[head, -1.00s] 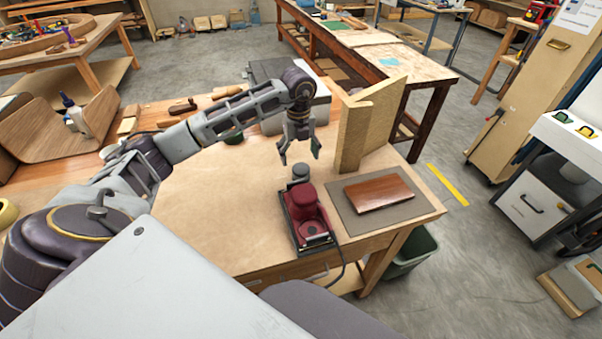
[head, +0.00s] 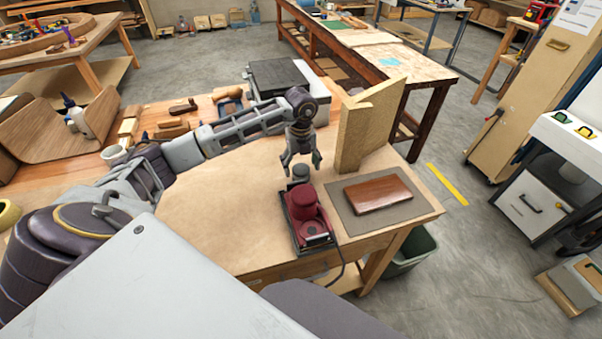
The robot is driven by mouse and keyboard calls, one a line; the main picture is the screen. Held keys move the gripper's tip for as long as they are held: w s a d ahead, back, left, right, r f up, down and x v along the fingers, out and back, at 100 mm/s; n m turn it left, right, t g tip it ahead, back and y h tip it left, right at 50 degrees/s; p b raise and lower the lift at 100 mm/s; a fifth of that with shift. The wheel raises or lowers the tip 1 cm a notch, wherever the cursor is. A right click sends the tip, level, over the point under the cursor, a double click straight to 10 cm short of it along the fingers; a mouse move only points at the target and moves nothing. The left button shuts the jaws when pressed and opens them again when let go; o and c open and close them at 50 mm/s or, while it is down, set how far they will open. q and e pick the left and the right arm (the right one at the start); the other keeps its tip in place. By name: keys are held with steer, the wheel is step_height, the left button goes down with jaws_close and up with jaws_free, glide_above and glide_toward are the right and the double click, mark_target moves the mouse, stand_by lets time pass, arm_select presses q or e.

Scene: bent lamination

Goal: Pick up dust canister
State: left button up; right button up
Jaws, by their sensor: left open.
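A red sander (head: 307,212) sits on the bench near its front edge, with a small grey cylinder (head: 300,172) at its far end that looks like the dust canister. My left gripper (head: 302,167) is open, pointing down, with its fingers just above and around the top of the grey cylinder. I cannot tell whether the fingers touch it. The gripper hides part of the cylinder's top. My right gripper is not in view.
A brown wooden board (head: 377,194) lies on a grey mat (head: 421,206) right of the sander. An upright wooden bracket (head: 352,135) stands just behind. The sander's cord (head: 342,262) hangs over the front edge. The bench's left middle (head: 220,215) is clear.

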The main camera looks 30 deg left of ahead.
arm_select(q)
steer(key=shift+f, duration=1.25)
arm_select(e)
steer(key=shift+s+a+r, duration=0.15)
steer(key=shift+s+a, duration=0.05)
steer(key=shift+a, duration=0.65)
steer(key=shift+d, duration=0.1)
arm_select(q)
steer(key=c, duration=0.9)
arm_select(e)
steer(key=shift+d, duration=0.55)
